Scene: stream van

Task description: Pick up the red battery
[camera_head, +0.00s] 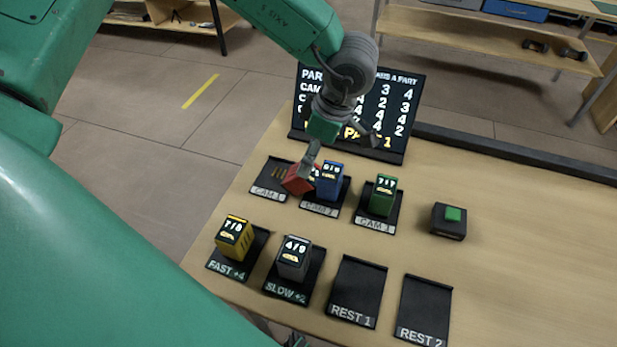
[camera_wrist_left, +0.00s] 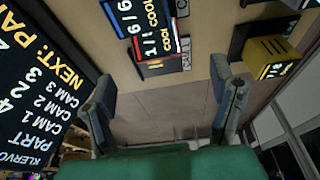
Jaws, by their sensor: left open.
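The red battery (camera_head: 297,180) sits tilted at the right edge of the CAM 1 dock (camera_head: 268,176), close beside the blue battery (camera_head: 331,184). Its display side shows in the left wrist view (camera_wrist_left: 160,38), close to the blue battery (camera_wrist_left: 125,20). My left gripper (camera_head: 343,152) is open just above these two; in the left wrist view its fingers (camera_wrist_left: 164,88) are spread with nothing between them. One finger overlaps the red battery's top in the head view; I cannot tell if they touch. My right gripper is not in view.
A green battery (camera_head: 383,196) stands in CAM 3, a yellow one (camera_head: 234,238) in FAST, a grey one (camera_head: 294,259) in SLOW. The REST 1 (camera_head: 358,285) and REST 2 (camera_head: 425,305) docks are empty. A green button (camera_head: 452,215) is at right. A scoreboard (camera_head: 392,110) stands behind.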

